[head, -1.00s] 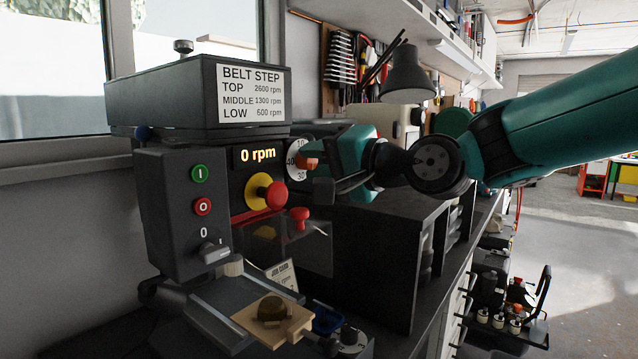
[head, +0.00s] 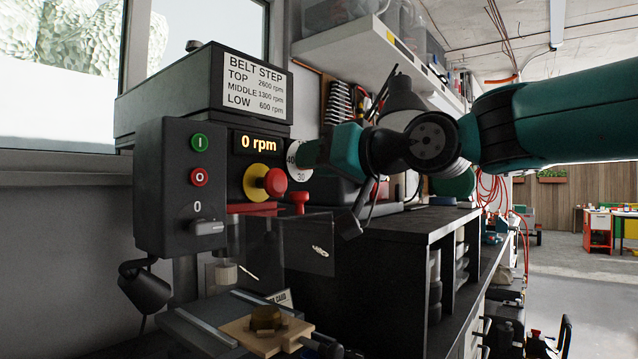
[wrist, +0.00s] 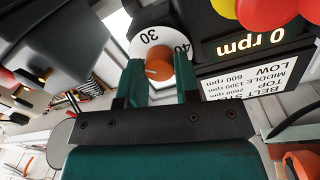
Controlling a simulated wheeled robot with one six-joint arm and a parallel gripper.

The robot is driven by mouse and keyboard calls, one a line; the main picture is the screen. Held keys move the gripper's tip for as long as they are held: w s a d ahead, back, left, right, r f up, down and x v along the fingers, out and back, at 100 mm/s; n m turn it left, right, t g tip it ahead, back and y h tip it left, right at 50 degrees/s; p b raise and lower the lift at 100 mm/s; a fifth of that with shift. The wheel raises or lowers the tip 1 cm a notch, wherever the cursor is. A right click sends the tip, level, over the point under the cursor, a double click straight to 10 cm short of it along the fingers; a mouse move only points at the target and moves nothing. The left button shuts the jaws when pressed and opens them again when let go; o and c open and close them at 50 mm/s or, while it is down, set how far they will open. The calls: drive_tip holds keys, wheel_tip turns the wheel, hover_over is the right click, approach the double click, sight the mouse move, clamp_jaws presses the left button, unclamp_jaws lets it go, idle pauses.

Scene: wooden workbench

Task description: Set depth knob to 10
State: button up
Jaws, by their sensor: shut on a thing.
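The depth knob's white dial (head: 299,172) sits on the right side of the drill press head, beside the rpm display. In the head view it shows 40 and 30, and my gripper (head: 308,153) covers the rest of it. In the wrist view the dial (wrist: 147,38) shows 30 and 40 upside down, with the orange knob (wrist: 158,71) at its centre. My gripper (wrist: 160,72) has its two green fingers on either side of the orange knob and is shut on it. The knob's white mark shows faintly. The 10 is hidden.
The drill press (head: 180,185) carries a 0 rpm display (head: 258,143), a red stop button on yellow (head: 273,182), green and red buttons, and a lever switch. A wooden block (head: 266,332) lies on its table. A black cabinet (head: 400,245) stands right, below my gripper.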

drive_tip(key=n+b, duration=0.6)
drive_tip(key=n, duration=0.1)
drive_tip(key=n+b, duration=0.3)
drive_tip(key=n, duration=0.1)
drive_tip(key=shift+a+f+t, duration=0.1)
drive_tip(key=shift+f+t, duration=0.2)
drive_tip(key=shift+f, duration=0.05)
drive_tip(key=n+b, duration=0.2)
drive_tip(key=n, duration=0.1)
drive_tip(key=shift+n+y+b, duration=0.3)
drive_tip(key=n+b, duration=0.5)
drive_tip(key=n, duration=0.7)
drive_tip(key=shift+r+y, duration=0.1)
drive_tip(key=shift+y, duration=0.2)
